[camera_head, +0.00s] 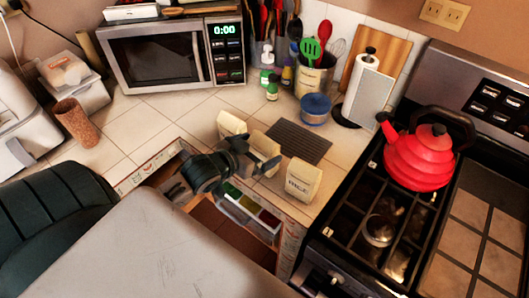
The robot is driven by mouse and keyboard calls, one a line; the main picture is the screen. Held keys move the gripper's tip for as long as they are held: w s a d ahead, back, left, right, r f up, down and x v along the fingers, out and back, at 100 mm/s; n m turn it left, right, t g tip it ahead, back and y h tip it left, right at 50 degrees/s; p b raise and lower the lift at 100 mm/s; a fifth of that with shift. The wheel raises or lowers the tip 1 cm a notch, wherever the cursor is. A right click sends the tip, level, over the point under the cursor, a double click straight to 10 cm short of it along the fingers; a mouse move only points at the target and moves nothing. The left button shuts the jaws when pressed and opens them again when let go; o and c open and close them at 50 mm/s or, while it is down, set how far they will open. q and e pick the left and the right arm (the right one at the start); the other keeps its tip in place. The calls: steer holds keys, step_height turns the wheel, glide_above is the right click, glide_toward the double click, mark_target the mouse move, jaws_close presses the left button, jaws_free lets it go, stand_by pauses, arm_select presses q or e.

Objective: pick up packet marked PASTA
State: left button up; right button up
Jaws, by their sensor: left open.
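Three cream packets stand on the tiled counter. The right packet (303,180) carries dark lettering that looks like RICE. The middle packet (268,148) is partly hidden behind my left gripper, and its label cannot be read. The left packet (231,124) stands farther back, its lower part hidden by the gripper, and no label shows. I cannot tell which packet is marked PASTA. My left gripper (248,158) is open, its dark fingers pointing right at the middle packet. Whether they touch it is unclear. My right gripper is out of view.
An open drawer (245,215) with coloured compartments lies below the gripper. A dark ribbed mat (299,141) lies behind the packets. A red kettle (418,157) stands on the stove (338,232) at right.

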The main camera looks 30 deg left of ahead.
arm_select(q)
steer(key=shift+w+f+p, duration=0.2)
steer(key=shift+w+p, duration=0.45)
steer(key=shift+w, duration=0.45)
steer(key=x, duration=0.3)
steer(key=shift+f+p, duration=0.15)
steer(key=shift+p, duration=0.2)
steer(key=shift+f, duration=0.1)
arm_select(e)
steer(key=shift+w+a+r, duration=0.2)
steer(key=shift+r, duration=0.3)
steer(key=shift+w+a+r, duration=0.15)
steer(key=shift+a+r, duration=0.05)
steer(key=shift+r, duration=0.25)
arm_select(q)
steer(key=c, duration=1.1)
steer(key=shift+c, duration=0.5)
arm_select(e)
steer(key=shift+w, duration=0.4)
